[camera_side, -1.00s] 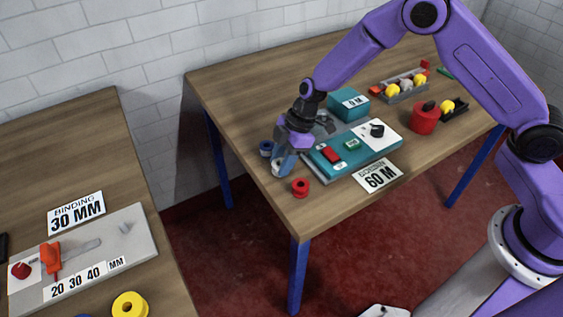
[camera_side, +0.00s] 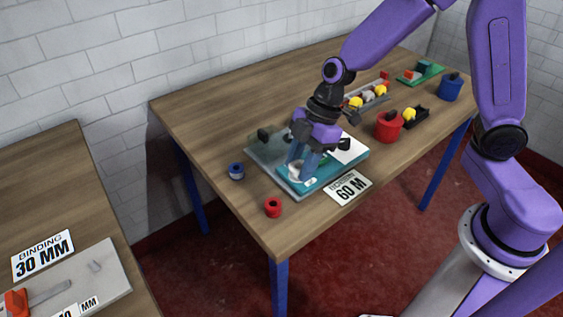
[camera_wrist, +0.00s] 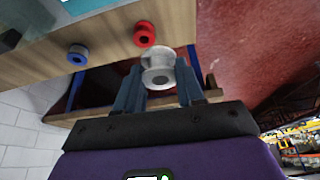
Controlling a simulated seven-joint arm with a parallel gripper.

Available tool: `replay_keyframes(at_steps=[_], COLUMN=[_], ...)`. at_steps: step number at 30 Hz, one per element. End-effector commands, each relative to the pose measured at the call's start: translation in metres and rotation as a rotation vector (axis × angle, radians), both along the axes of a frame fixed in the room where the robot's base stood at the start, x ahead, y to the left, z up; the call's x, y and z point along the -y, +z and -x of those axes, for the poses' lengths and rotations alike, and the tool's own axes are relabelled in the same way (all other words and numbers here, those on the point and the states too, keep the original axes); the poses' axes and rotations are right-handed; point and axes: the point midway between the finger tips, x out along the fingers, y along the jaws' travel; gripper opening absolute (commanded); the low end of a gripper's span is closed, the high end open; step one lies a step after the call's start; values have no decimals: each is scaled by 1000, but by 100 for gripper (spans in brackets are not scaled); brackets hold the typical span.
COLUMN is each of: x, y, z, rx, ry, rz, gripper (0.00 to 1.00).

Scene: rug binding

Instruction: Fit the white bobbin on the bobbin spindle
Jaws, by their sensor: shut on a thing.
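The white bobbin (camera_side: 295,173) is between the fingers of my gripper (camera_side: 303,168), over the teal winder panel (camera_side: 322,176). The bobbin spindle is not clearly visible; my gripper and wrist cover much of the winder.
A blue bobbin (camera_side: 236,171) and a red bobbin (camera_side: 273,207) stand near the table's left end. A 60 M card (camera_side: 348,187) lies at the winder's front edge. A red pot (camera_side: 388,126) and a tray of yellow and grey items (camera_side: 368,97) are farther right.

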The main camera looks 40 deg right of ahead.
Motion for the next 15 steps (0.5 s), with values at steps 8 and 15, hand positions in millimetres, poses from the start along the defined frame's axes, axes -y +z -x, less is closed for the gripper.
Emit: replay_keyframes(at_steps=[8, 15], x=[8, 23], y=[7, 6], z=[3, -63], rx=[1, -1], ry=[-3, -4], rz=[-2, -12], gripper=[9, 9])
